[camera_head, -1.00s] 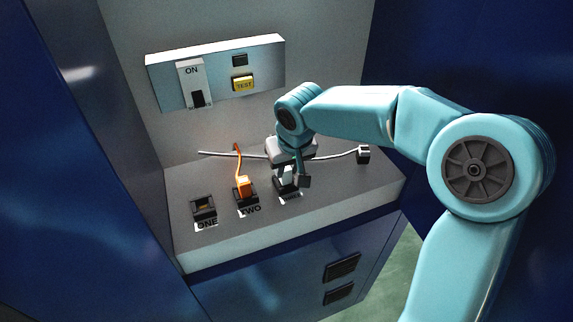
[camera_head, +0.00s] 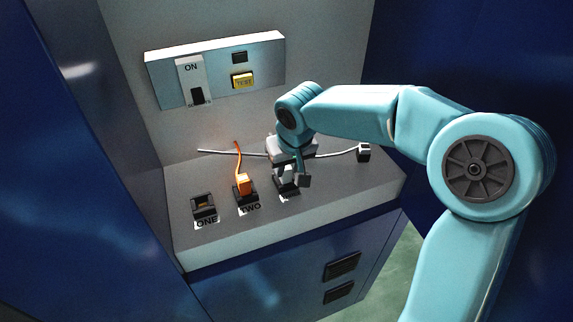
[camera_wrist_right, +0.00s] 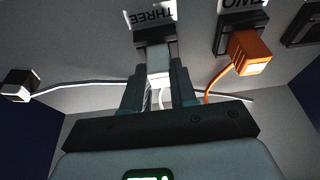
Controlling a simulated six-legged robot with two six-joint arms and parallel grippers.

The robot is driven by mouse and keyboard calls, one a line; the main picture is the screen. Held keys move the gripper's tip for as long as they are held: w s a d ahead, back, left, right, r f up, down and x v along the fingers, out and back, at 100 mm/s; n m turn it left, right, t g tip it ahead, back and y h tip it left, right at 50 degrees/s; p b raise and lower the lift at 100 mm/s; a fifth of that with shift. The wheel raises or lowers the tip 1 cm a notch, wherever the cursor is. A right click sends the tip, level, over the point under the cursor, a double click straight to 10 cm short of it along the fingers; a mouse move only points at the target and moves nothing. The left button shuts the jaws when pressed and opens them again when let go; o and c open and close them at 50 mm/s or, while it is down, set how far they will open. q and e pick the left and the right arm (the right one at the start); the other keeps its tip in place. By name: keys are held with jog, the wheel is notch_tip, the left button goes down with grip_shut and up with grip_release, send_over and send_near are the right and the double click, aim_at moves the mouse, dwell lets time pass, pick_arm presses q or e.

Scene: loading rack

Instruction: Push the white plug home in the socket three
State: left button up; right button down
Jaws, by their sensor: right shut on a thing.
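The white plug (camera_wrist_right: 158,62) is between the fingers of my right gripper (camera_wrist_right: 160,88) in the right wrist view, its front end at the dark socket three (camera_wrist_right: 155,36). The THREE label (camera_wrist_right: 152,15) shows beside that socket. In the head view my right gripper (camera_head: 290,178) is over socket three and hides most of the plug and socket. The gripper is shut on the plug. How deep the plug sits in the socket cannot be told. My left gripper is not in view.
An orange plug (camera_head: 243,184) with its cord sits in socket two, left of my gripper. Socket one (camera_head: 204,205) is empty. A white cable (camera_head: 225,153) runs behind to a small block (camera_head: 363,152) at the right. A panel with a switch (camera_head: 192,80) and yellow TEST button (camera_head: 242,81) is above.

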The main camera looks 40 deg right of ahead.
jog(key=c, duration=0.8)
grip_release()
jog(key=v, duration=1.6)
jog(key=shift+r+p, duration=0.2)
jog(key=shift+p, duration=0.15)
